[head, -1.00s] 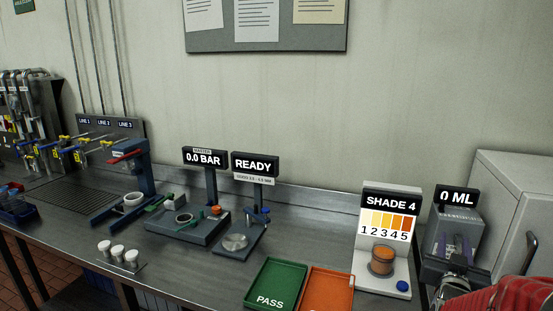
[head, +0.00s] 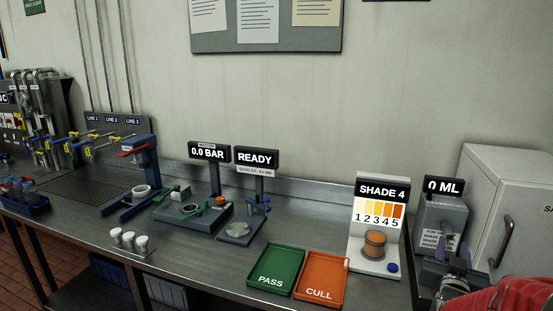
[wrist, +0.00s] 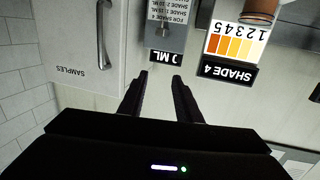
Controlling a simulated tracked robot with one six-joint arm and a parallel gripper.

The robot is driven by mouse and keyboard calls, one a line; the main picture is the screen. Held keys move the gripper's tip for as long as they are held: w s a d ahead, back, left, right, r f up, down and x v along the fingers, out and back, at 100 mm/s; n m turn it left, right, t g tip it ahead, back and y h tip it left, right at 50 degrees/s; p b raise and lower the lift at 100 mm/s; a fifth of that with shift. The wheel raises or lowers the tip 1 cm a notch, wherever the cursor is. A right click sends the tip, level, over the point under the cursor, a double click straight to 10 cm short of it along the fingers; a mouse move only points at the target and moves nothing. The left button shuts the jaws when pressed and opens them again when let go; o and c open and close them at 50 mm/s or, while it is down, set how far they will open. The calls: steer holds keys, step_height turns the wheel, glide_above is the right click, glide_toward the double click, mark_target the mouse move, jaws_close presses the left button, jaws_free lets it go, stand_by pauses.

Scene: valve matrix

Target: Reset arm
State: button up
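My gripper (wrist: 160,95) shows in the wrist view with its two dark fingers apart and nothing between them. The wrist view is upside down and shows the 0 ML sign, the SHADE 4 sign and the SAMPLES cabinet beyond the fingers. In the head view my red arm enters at the lower right, in front of the 0 ML dispenser (head: 438,213). The fingertips are hard to make out there.
The shade stand (head: 382,188) holds an amber cup (head: 374,243). A green PASS tray (head: 274,269) and an orange CULL tray (head: 319,280) lie empty at the bench front. A grey cabinet (head: 510,200) stands right. White-capped cups (head: 128,240) stand left.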

steer(key=s+a+f+g+y, duration=0.2)
steer(key=a+f, duration=0.1)
steer(key=f, duration=0.1)
steer(key=s+a+f+n+g+y, duration=0.1)
steer(key=s+a+f+g+y, duration=0.1)
steer(key=s+a+f, duration=0.1)
steer(key=s+a+f+g+y, duration=0.2)
steer(key=a+f+g, duration=0.1)
steer(key=a+f, duration=0.1)
steer(key=shift+s+f+n, duration=0.15)
steer(key=shift+f+n, duration=0.15)
steer(key=shift+f, duration=0.55)
steer(key=s+a+r+n+g+y, duration=0.1)
steer(key=s+a+r, duration=0.3)
steer(key=s+a, duration=0.4)
steer(key=s+a+r+n+g+y, duration=0.1)
steer(key=s+a+r+n+y, duration=0.1)
steer(key=s+a+r, duration=0.3)
steer(key=s+a+n, duration=0.1)
steer(key=s+a, duration=0.3)
steer(key=shift+a+n, duration=0.15)
steer(key=shift+n, duration=0.25)
steer(key=shift+r, duration=0.1)
stand_by(1.4)
